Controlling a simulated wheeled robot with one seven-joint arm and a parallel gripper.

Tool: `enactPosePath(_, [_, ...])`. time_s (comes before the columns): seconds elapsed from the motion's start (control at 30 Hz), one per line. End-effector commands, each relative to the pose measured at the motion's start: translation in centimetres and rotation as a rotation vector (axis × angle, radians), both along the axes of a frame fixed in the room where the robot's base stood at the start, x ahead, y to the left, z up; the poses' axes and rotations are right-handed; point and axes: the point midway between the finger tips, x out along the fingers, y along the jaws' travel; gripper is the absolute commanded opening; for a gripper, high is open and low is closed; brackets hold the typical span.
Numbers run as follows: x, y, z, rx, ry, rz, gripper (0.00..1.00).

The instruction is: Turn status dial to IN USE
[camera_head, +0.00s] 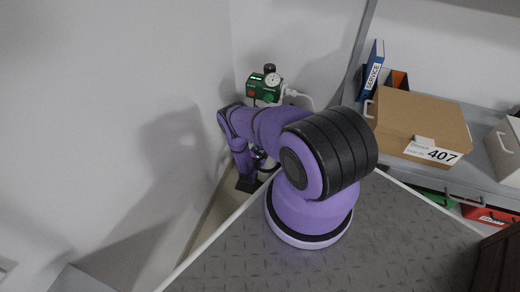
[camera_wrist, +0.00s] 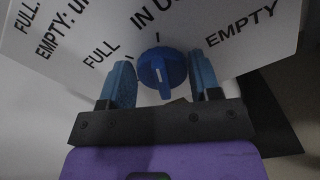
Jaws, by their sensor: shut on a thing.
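In the wrist view, the blue status dial (camera_wrist: 161,68) sits on a white label plate (camera_wrist: 85,22). The words FULL, IN USE and EMPTY are printed around it, with IN USE above the dial. My gripper (camera_wrist: 164,76) has one blue finger on each side of the dial and is shut on it. The dial's raised bar, with a pale mark on it, runs nearly up and down, roughly in line with the tick under IN USE. I cannot tell which end is the pointer. The dial does not show in the head view, where my arm reaches down by the wall.
A green device with a round gauge (camera_head: 272,80) is on the wall behind my arm. A grey shelf (camera_head: 480,172) at right holds a cardboard box (camera_head: 420,117) marked 407 and a blue SERVICE binder (camera_head: 373,72). Red and green bins are beneath it.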

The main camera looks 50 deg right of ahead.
Motion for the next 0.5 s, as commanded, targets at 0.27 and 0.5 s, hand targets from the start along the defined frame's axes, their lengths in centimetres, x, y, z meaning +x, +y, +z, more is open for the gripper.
enactPosePath(0.27, [-0.09,0.01,-0.08,0.025,-0.056,0.0,0.34])
enactPosePath(0.5, [-0.09,0.02,-0.08,0.026,-0.061,0.0,0.34])
